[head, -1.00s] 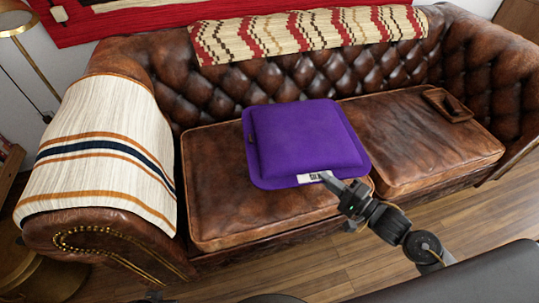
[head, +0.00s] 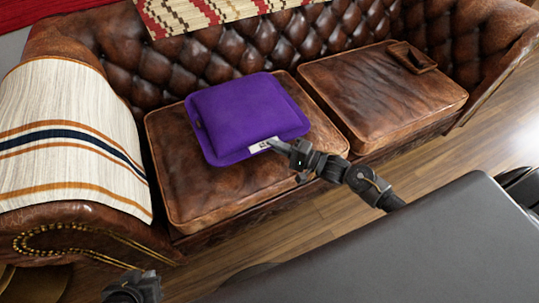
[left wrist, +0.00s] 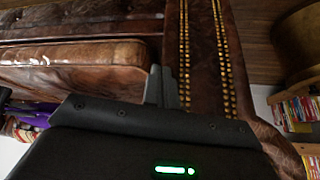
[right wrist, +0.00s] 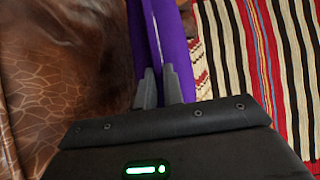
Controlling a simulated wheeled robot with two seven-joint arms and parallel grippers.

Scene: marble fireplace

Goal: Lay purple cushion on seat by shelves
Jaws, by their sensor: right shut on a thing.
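The purple cushion (head: 245,112) is over the left seat (head: 180,205) of the brown leather sofa, within its outline. I cannot tell whether it rests fully on the leather or hovers slightly. My right gripper (head: 273,146) is shut on its front edge beside a white label (head: 263,145). In the right wrist view the fingers (right wrist: 160,88) pinch the purple edge (right wrist: 177,45). My left gripper (head: 135,285) is low at the left, in front of the sofa arm. In the left wrist view its fingers (left wrist: 161,87) are together and empty. Shelves with books (left wrist: 298,112) show there at the right.
The right seat (head: 380,100) has a small leather piece (head: 412,57) on it. A striped cream throw (head: 70,135) covers the left sofa arm (head: 80,225). A patterned blanket (head: 210,14) lies over the backrest. Wooden floor (head: 225,268) is clear in front.

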